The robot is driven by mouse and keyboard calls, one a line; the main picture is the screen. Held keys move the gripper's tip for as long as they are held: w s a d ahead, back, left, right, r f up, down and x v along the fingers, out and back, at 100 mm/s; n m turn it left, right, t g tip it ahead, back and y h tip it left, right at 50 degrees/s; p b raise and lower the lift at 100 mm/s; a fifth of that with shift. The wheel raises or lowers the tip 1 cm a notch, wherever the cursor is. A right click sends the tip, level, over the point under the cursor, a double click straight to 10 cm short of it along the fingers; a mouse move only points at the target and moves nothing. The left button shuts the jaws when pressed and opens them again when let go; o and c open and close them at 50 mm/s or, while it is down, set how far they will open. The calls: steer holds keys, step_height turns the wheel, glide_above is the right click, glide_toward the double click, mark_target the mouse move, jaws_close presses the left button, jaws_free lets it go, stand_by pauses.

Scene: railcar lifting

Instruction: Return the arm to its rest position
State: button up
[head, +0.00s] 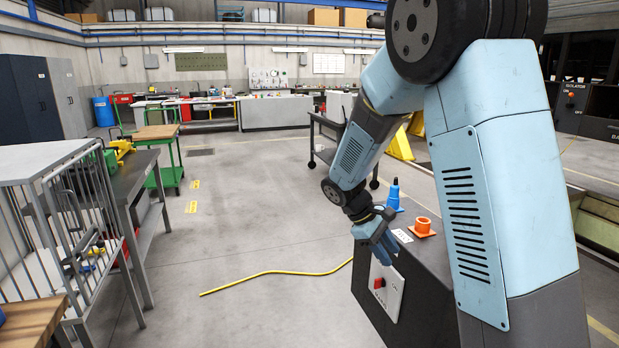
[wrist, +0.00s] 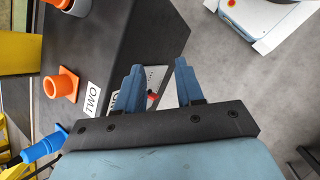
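My arm reaches down across the right of the head view. My gripper (head: 384,254) hangs at the near side of a dark box-shaped cabinet (head: 430,285), in front of or just above its pale switch panel (head: 390,296) with a red switch (head: 379,283). In the wrist view my gripper (wrist: 157,68) shows two blue fingers spread apart with nothing between them. I cannot tell whether a finger touches the panel.
A blue plug-like piece (head: 393,196) and an orange cone-shaped piece (head: 422,227) stand on the cabinet top. A black cart (head: 325,150) stands behind. A barred cage (head: 75,225) and workbench (head: 140,180) are at left. A yellow cable (head: 270,272) crosses open floor.

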steer(key=s+d+r+m+t+y, duration=0.2)
steer(key=s+r+m+t+y, duration=0.1)
steer(key=s+r, duration=0.6)
steer(key=s+d+r+m+t+y, duration=0.2)
steer(key=s+r+m, duration=0.4)
steer(key=s, duration=0.8)
step_height(320, 180, up, 3)
steer(key=shift+s+r+t+y, duration=0.15)
steer(key=shift+s+t+y, duration=0.1)
steer(key=shift+t+y, duration=0.7)
